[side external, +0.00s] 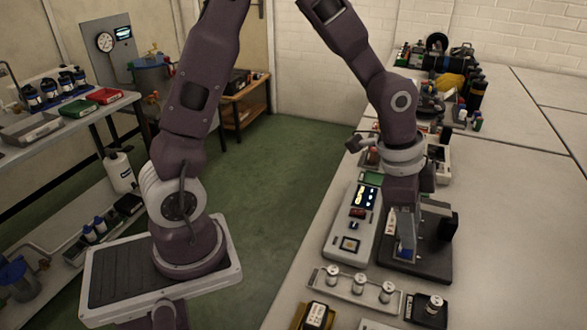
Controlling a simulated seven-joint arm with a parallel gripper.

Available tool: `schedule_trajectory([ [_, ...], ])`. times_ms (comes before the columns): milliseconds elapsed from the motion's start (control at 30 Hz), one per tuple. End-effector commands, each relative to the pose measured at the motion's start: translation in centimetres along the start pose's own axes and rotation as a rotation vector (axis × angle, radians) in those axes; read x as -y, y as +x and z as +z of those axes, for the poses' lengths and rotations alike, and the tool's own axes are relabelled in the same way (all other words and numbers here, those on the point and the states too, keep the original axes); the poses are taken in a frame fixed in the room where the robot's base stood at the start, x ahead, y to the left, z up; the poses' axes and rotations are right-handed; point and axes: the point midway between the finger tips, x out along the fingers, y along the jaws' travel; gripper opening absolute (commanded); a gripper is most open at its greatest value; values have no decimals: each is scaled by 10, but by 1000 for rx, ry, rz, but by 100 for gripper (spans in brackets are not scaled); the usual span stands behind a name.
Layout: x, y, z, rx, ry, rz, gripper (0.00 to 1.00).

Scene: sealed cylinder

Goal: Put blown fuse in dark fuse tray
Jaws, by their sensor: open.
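My gripper (405,238) points down over a black fixture (430,264) on the bench. It is open, and its fingers are close to the fixture's upright block. A small blue part shows at the fingertips; I cannot tell whether it belongs to the fixture. A small dark tray (412,314) stands at the front, with a silver-white cylindrical piece on it. A pale rack (345,288) to its left holds several silver-white cylindrical pieces, which look like fuses (358,281). I cannot tell which fuse is blown; any fuse at the fixture is hidden by the gripper.
A grey control box (347,240) with a lit display stands left of the fixture. A yellow-and-black item (316,317) sits at the front edge. Bottles and tools crowd the bench's back. The bench (520,250) is clear to the right.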

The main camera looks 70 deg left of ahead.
Motion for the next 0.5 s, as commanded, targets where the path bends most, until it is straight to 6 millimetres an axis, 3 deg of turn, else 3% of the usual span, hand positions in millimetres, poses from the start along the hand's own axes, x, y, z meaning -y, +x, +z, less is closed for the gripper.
schedule_trajectory([
  [33,0,-35,12,15,-59,-67,44],
  [100,-7,-79,36,29,-183,-145,44],
  [233,-36,-150,88,-9,-452,-250,44],
  [333,-64,-179,122,-69,-633,-273,44],
  [500,-92,-194,152,-136,-796,-257,44],
])
